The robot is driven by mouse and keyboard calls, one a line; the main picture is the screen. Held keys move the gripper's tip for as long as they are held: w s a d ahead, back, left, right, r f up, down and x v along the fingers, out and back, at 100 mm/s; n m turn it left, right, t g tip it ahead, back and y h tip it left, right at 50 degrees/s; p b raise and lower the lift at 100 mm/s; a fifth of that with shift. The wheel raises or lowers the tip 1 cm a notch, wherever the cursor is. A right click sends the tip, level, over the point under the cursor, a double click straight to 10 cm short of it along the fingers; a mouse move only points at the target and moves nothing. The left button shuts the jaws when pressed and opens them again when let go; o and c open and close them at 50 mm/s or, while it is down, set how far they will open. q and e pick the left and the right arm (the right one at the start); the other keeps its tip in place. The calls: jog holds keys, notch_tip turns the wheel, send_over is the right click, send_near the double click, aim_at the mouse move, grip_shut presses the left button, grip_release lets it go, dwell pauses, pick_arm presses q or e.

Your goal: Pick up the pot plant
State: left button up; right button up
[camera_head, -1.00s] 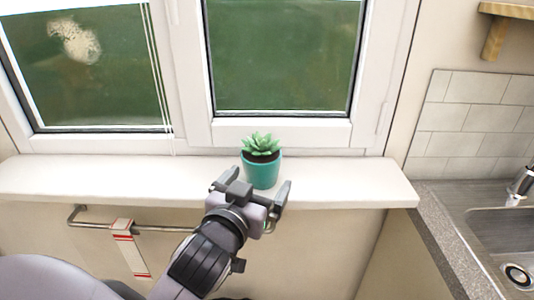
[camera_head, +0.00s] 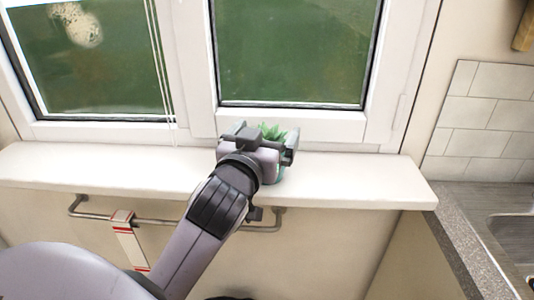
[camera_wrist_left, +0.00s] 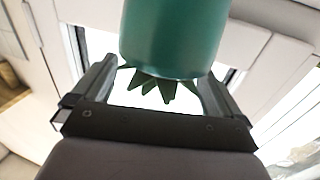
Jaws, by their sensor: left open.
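The pot plant is a green succulent (camera_head: 273,131) in a teal pot, standing on the white windowsill (camera_head: 90,175) in front of the window. In the head view my left gripper (camera_head: 267,137) covers most of it; only the leaf tips and a sliver of the pot's right side show. In the left wrist view the teal pot (camera_wrist_left: 172,38) shows large and upside down, with dark leaves (camera_wrist_left: 152,85) between the two fingers. My left gripper is open, one finger on each side of the plant. Whether either finger touches it I cannot tell. My right gripper is not in view.
The window frame (camera_head: 300,119) rises just behind the plant. A metal rail (camera_head: 170,221) with a red-and-white cloth (camera_head: 131,245) hangs below the sill. A counter and sink (camera_head: 512,240) are at the right. The sill is clear on both sides of the plant.

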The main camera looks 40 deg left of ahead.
pick_arm(q)
jog(key=shift+x, duration=1.5)
jog(key=shift+r, duration=0.1)
jog(key=c, duration=1.4)
